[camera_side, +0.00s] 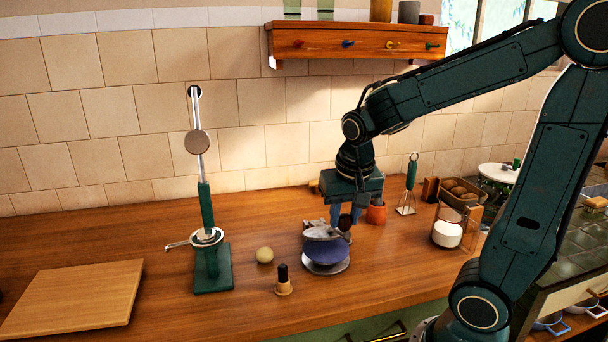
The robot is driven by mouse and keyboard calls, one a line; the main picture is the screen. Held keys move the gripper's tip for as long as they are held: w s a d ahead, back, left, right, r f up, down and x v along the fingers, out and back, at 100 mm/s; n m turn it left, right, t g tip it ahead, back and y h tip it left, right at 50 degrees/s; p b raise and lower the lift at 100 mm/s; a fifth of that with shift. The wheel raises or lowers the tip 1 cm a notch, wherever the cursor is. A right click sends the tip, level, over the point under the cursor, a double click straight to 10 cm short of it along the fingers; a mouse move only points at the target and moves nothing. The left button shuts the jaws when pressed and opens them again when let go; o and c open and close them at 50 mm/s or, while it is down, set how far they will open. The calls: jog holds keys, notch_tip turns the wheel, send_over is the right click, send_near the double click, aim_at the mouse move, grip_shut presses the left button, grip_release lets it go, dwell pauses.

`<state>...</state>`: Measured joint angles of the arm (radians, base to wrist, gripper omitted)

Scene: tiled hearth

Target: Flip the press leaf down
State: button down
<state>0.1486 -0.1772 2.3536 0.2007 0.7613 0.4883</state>
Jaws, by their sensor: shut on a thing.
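The press (326,266) stands on the wooden counter near the middle, with a round metal base. A blue-purple round part (326,249) sits above the base, with a grey metal piece across its top that I take for the leaf (322,232). The leaf's exact angle is hard to tell. My gripper (346,218) reaches down from above at the press's back right. Its fingers are shut around a dark knob or handle (345,222) at the top of the press. The fingers partly hide this grip.
Left of the press are a pale ball (264,255), a black-topped wooden stamp (283,281) and a green stand with an upright lever (212,265). A board (75,297) lies far left. A terracotta pot (376,213), whisk (408,190) and jar (447,234) stand right. A drawer shelf (355,43) hangs above.

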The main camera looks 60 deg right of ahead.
aim_at(347, 231)
jog(key=shift+s+a+f+t+h, duration=0.25)
jog(key=shift+a+f, duration=0.1)
jog(key=shift+f, duration=0.3)
jog(key=shift+s+a+f+t+h, duration=0.25)
jog(key=shift+a+f, duration=0.05)
jog(key=shift+f, duration=0.35)
jog(key=c, duration=1.1)
grip_release()
jog(key=shift+s, duration=0.1)
jog(key=v, duration=1.3)
jog(key=shift+r, duration=0.4)
jog(key=shift+s, duration=0.1)
